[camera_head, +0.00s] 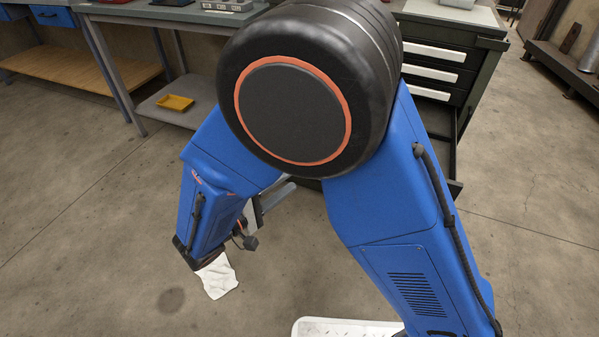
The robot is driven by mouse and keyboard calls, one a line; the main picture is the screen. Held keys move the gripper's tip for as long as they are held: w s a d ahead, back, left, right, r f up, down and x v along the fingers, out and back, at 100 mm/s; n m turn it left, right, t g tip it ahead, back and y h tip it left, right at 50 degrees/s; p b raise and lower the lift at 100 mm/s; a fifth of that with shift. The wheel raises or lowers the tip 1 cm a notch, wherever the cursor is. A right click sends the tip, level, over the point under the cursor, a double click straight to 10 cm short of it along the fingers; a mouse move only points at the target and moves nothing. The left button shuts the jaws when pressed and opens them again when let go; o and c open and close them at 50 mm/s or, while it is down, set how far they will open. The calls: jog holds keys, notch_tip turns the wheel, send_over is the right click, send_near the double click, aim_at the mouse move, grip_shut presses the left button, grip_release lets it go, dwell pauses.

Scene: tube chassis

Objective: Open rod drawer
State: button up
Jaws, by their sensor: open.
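The dark drawer cabinet (490,57) stands at the upper right, with several pale drawer handles (434,52) on its front. A low drawer (456,187) sticks out from the cabinet near the floor. Only its right side and front corner show. My arm hides the rest, including most of its front. I cannot read which drawer is the rod drawer. My gripper (278,198) shows partly as grey pieces behind my blue forearm, open, left of the projecting drawer. Whether it touches the drawer's hidden front cannot be seen.
A grey workbench (150,12) with a lower shelf (190,105) stands at the upper left, a yellow tray (175,103) on the shelf. A metal rack (565,65) is at the far right. Floor at left and right is clear.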

jog(key=v, duration=0.6)
jog(key=shift+s+a, duration=0.15)
jog(key=w+d+r+m+g, duration=0.25)
jog(key=d+g, duration=0.25)
jog(key=d, duration=0.7)
jog(key=w+d+r+m+g, duration=0.25)
jog(key=d+g, duration=0.25)
jog(key=d, duration=0.6)
jog(key=s+d+r+m+y, duration=0.2)
jog(key=s+d+y, duration=0.3)
jog(key=d, duration=0.4)
jog(key=s+d+r+m+t+y, duration=0.1)
jog(key=s+d+r+m+y, duration=0.1)
jog(key=s+d+y, duration=0.4)
jog(key=s+d+r, duration=0.1)
jog(key=s+d, duration=0.1)
jog(key=d, duration=0.1)
jog(key=shift+d+r+m+y, duration=0.2)
jog(key=shift+d+m+y, duration=0.1)
jog(key=shift+m, duration=0.1)
